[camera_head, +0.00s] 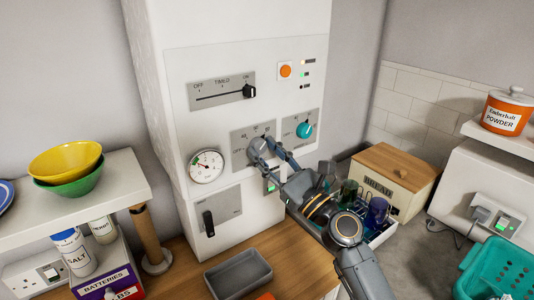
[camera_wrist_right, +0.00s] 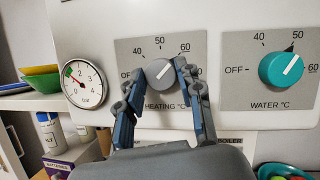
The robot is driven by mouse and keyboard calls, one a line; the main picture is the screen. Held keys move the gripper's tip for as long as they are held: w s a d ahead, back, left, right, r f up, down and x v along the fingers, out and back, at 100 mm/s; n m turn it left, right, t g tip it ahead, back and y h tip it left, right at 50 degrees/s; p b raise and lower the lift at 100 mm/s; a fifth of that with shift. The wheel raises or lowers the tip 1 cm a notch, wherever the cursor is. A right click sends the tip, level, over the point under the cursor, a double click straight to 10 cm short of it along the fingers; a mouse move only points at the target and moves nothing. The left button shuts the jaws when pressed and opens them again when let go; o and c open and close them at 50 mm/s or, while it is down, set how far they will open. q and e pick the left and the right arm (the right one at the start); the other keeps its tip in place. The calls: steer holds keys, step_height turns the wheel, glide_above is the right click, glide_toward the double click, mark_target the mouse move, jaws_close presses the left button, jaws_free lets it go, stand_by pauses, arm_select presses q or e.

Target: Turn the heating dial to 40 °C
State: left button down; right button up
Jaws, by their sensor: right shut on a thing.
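The grey heating dial (camera_wrist_right: 160,72) is on the boiler's front panel, on a plate marked OFF, 40, 50, 60 and HEATING °C. Its pale pointer line slants to the upper right, between the 50 and 60 marks. My right gripper (camera_wrist_right: 157,76) is shut on this dial, one finger on its left side and one on its right. In the head view the dial (camera_head: 257,145) is partly covered by my right gripper (camera_head: 267,150). My left gripper is not in view.
A teal water dial (camera_wrist_right: 281,70) is close on the right, and a pressure gauge (camera_wrist_right: 83,83) on the left. A slider (camera_head: 249,91) is above. Below the boiler are a grey tray (camera_head: 238,273), a bread box (camera_head: 397,170) and a rack with cups near my right arm.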

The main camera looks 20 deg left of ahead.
steer(key=shift+n, duration=0.3)
steer(key=n+g+b, duration=0.1)
steer(key=n, duration=0.1)
steer(key=shift+w+n+g+b, duration=0.1)
steer(key=shift+n+g+b, duration=0.2)
steer(key=shift+b, duration=0.05)
steer(key=n+g+b, duration=0.1)
steer(key=n, duration=0.2)
steer(key=shift+d+g+b, duration=0.1)
steer(key=shift+g+b, duration=0.2)
steer(key=n+g, duration=0.1)
steer(key=n, duration=0.2)
steer(key=n+g+b, duration=0.1)
steer(key=n, duration=0.1)
steer(key=shift+r+n+h+b, duration=0.2)
steer(key=shift+n+h+b, duration=0.1)
steer(key=shift+n, duration=0.1)
steer(key=n, duration=0.1)
steer(key=n+g+h, duration=0.1)
steer(key=n, duration=0.1)
steer(key=shift+r+n, duration=0.2)
steer(key=shift+n, duration=0.1)
steer(key=n+h+p, duration=0.1)
steer(key=n+h, duration=0.1)
steer(key=n, duration=0.2)
steer(key=o, duration=1.2)
